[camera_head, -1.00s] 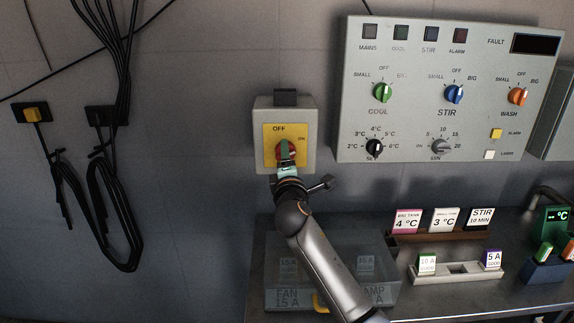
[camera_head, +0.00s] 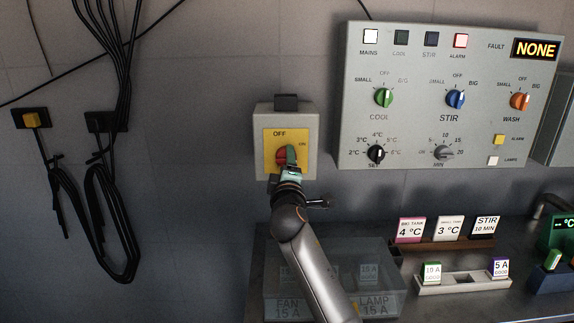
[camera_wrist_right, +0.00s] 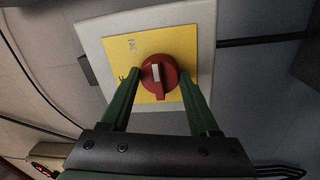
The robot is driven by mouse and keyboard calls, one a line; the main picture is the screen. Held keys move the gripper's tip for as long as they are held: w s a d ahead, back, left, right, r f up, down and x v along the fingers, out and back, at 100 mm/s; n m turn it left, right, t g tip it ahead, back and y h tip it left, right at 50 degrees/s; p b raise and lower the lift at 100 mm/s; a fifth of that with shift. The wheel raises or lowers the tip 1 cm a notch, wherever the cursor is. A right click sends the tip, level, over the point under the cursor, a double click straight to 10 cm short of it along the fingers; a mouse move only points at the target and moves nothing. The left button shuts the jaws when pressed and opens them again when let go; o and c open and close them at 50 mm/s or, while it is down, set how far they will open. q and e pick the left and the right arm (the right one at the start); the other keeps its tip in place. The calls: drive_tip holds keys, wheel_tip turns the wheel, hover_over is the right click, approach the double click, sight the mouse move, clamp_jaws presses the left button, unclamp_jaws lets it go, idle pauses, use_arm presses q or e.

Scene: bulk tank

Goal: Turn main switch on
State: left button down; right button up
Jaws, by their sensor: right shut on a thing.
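The main switch is a grey box with a yellow plate (camera_head: 273,137) marked OFF at the top and ON at the right. Its red knob (camera_head: 281,157) is partly covered by my right gripper (camera_head: 291,155). The right wrist view shows the red knob (camera_wrist_right: 158,77) with its white mark between the two green fingers. My right gripper is shut on the knob, and in the head view its fingers lean towards the ON side. On the control panel, the MAINS lamp (camera_head: 370,37) is lit white. My left gripper is not in view.
The grey control panel (camera_head: 400,140) hangs right of the switch; its ALARM lamp (camera_head: 460,41) glows and its FAULT display (camera_head: 536,49) reads NONE. A clear box (camera_head: 380,255) stands below the switch, behind my arm. Black cables (camera_head: 124,60) hang at left.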

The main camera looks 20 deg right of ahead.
drive_tip(key=o, duration=1.4)
